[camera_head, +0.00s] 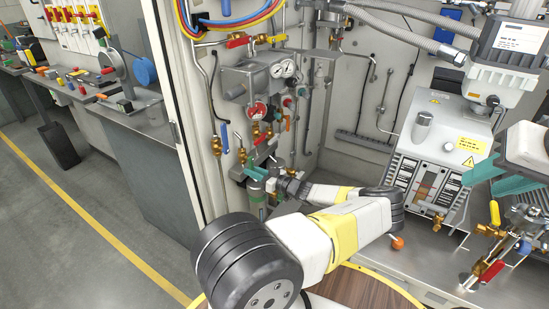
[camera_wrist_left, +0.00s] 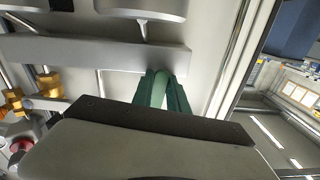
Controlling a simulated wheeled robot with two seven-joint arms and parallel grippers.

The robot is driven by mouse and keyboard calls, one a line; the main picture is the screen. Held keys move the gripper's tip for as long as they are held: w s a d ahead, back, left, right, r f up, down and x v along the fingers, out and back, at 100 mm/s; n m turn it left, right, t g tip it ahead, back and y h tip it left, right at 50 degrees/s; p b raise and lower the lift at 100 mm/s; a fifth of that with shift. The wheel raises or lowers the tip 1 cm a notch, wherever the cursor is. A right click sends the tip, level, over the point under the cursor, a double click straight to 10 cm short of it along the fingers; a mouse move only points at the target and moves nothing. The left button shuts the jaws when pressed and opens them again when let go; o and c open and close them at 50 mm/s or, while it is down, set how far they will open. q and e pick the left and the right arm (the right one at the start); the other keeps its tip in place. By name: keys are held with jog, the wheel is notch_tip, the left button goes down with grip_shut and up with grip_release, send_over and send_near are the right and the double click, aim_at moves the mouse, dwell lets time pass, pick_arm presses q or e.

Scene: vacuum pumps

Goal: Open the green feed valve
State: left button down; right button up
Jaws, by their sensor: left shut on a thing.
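The green feed valve's handle (camera_wrist_left: 160,86) shows in the left wrist view as a lighter green piece between two dark green fingers. My left gripper (camera_wrist_left: 161,92) is shut on this handle, in front of a grey horizontal bar. In the head view my left gripper (camera_head: 257,173) is at the lower part of the piping panel inside the cabinet; the handle is largely hidden there by the fingers. My right gripper (camera_head: 500,178) is at the right edge of the head view, its green fingers apart, away from the panel.
Red-handled brass valves (camera_head: 238,40) and gauges (camera_head: 283,69) are above my left gripper. A grey controller unit (camera_head: 437,150) stands to the right.

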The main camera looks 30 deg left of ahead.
pick_arm(q)
jog(key=c, duration=1.6)
grip_release()
jog(key=shift+w+n, duration=0.4)
jog(key=shift+n, duration=0.3)
jog(key=shift+c, duration=0.2)
jog(key=o, duration=0.4)
jog(key=shift+d, duration=0.2)
jog(key=shift+s+d, duration=0.2)
jog(key=shift+d, duration=0.6)
jog(key=shift+s+d, duration=0.15)
jog(key=shift+d, duration=1.35)
jog(key=shift+s+d, duration=0.1)
jog(key=shift+d, duration=1.4)
